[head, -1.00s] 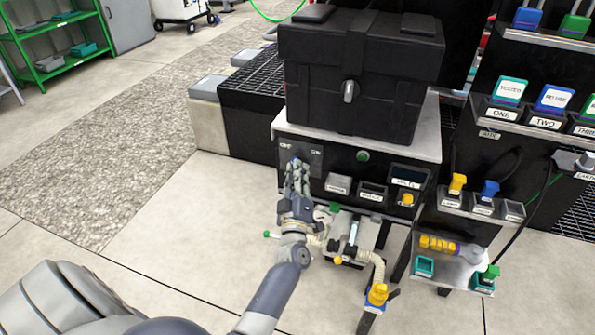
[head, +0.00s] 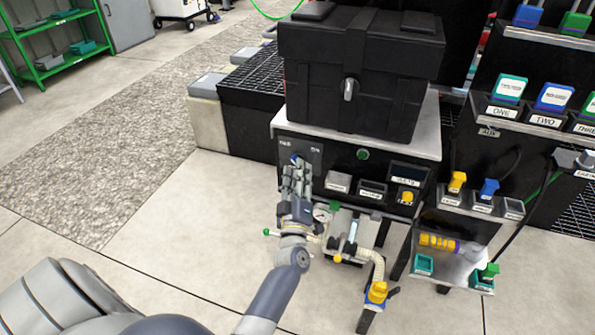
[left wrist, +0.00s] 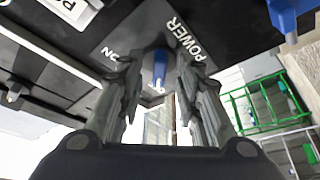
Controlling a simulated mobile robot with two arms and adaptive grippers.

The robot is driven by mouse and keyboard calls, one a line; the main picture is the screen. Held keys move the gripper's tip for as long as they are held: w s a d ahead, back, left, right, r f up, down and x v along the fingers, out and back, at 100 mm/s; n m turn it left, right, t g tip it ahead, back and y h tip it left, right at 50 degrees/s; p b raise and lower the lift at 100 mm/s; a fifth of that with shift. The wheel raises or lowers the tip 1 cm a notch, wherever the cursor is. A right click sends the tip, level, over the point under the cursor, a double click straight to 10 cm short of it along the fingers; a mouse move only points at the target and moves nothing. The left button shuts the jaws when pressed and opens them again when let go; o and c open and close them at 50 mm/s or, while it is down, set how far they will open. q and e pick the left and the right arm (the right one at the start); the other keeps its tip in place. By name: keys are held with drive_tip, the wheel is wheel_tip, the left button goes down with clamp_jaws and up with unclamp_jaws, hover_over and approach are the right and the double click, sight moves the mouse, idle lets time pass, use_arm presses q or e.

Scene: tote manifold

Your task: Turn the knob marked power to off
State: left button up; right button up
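The power knob is a small blue knob (head: 295,158) on the black front panel (head: 325,168), under the big black box. In the left wrist view the blue knob (left wrist: 160,68) stands between my fingers, beside the white word POWER and near the word ON. My left gripper (head: 297,172) is in front of the panel at the knob. In the left wrist view my left gripper (left wrist: 158,75) is open, with a finger on each side of the knob and gaps visible. The fingers partly hide the knob's base and part of the lettering. My right gripper is not in view.
A black box (head: 362,70) sits on top of the panel's cabinet. A green button (head: 362,154) and a yellow button (head: 407,197) are right of the knob. Below stands a shelf with a gauge (head: 322,213) and hose (head: 378,268). The floor at left is clear.

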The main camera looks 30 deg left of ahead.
use_arm(q)
drive_tip(key=v, duration=1.1)
drive_tip(key=shift+w, duration=0.1)
